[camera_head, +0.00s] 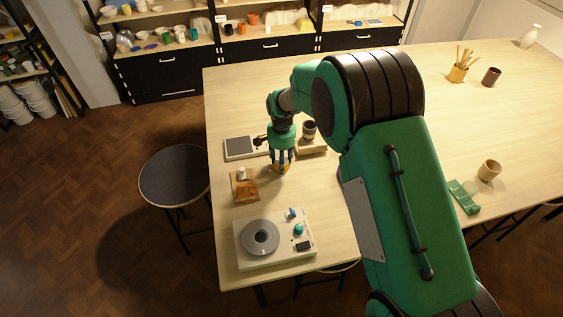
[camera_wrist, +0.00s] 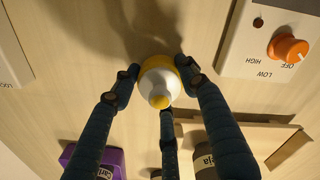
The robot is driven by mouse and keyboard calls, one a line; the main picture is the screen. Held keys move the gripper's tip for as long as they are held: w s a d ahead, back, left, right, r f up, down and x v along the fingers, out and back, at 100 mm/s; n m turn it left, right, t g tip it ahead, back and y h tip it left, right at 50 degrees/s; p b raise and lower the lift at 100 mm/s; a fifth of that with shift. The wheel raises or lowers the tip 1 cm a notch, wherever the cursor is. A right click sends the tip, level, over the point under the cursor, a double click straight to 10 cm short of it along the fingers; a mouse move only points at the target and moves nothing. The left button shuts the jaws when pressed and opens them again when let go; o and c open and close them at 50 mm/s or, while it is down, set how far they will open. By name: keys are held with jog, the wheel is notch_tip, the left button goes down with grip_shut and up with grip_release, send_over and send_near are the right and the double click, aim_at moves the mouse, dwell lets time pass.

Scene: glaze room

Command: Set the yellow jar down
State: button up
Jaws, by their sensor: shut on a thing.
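The yellow jar (camera_wrist: 160,80) is held in my gripper (camera_wrist: 159,90); in the wrist view its white, tapering top ends in a yellow tip. Dark blue-green fingers close around it from the left, the right and below. In the head view my gripper (camera_head: 282,158) points down over the near left part of the pale wooden table (camera_head: 330,205), with a little of the yellow jar (camera_head: 280,168) showing between the fingers. The jar's base is hidden, so I cannot tell whether it touches the table.
A flat scale-like device (camera_head: 240,148) lies left of my gripper, and a wooden box (camera_head: 245,190) is nearer. A wooden tray (camera_head: 313,147) with a dark jar (camera_head: 309,129) stands right. A purple container (camera_wrist: 112,163) and an orange-knobbed device (camera_wrist: 288,47) are close. A banding-wheel device (camera_head: 275,240) is nearest.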

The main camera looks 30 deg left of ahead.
jog(key=shift+f, duration=0.1)
jog(key=o, duration=1.4)
notch_tip(320, 180, up, 12)
jog(key=shift+r+p, duration=0.15)
jog(key=shift+p, duration=0.15)
dwell(0.6)
